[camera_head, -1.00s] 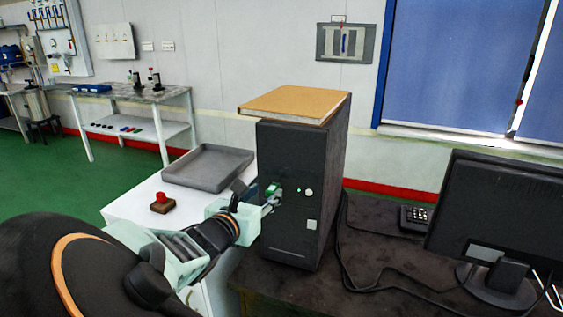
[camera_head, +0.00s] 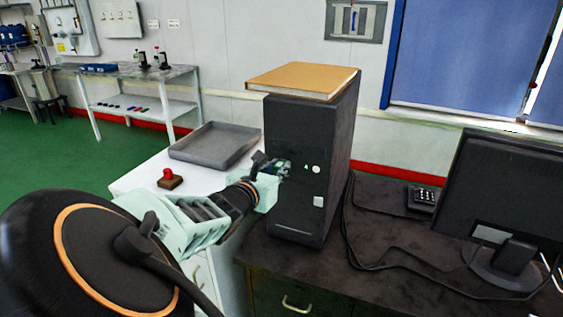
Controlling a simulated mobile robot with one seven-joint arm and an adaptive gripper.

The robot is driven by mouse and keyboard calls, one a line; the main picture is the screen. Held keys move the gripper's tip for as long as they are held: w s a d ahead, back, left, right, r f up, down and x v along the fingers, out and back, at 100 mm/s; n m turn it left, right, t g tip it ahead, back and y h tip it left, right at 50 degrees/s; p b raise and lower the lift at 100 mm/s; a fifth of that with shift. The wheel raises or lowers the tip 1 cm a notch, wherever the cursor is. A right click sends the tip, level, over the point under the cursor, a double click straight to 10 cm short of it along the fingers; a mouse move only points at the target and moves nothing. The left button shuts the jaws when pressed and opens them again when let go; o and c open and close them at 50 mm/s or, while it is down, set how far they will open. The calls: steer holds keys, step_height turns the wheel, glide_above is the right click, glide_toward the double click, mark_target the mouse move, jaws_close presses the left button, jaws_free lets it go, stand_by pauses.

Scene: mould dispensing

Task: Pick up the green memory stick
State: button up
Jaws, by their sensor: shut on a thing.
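The green memory stick (camera_head: 282,165) shows as a small patch of green at the front of the black computer tower (camera_head: 292,218), mostly hidden by my gripper. My gripper (camera_head: 284,171) is shut on the stick, its fingertips close to the left part of the tower's front. Whether the stick still sits in the tower's port cannot be told at this size. A small green light (camera_head: 306,168) and a round white button (camera_head: 316,169) show just right of the fingers.
A brown book (camera_head: 304,79) lies on top of the tower. A grey tray (camera_head: 214,146) and a red button on a brown block (camera_head: 170,179) are on the white cabinet to the left. A monitor (camera_head: 505,190), cables and a keypad (camera_head: 422,198) are on the dark desk to the right.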

steer(key=shift+r, duration=0.1)
steer(key=shift+s+a+r+p, duration=0.2)
steer(key=shift+s+r+p, duration=0.35)
steer(key=shift+p, duration=0.45)
steer(key=shift+c, duration=0.5)
steer(key=s+a+r+p, duration=0.1)
steer(key=s+r+p, duration=0.1)
steer(key=s+p, duration=0.1)
steer(key=s+a+r+p, duration=0.1)
steer(key=s+r+p, duration=0.1)
steer(key=s+p, duration=0.2)
steer(key=s+a+r+p, duration=0.1)
steer(key=s+r+p, duration=0.1)
steer(key=s+p, duration=0.1)
steer(key=shift+s+a+r+p, duration=0.2)
steer(key=shift+a+p, duration=0.2)
steer(key=shift+p, duration=0.35)
jaws_close()
steer(key=f+p+v, duration=0.1)
steer(key=p+v, duration=0.3)
steer(key=v, duration=0.4)
steer(key=shift+s+p, duration=0.3)
steer(key=shift+s, duration=0.1)
steer(key=shift+a+f, duration=0.1)
steer(key=shift+f, duration=0.05)
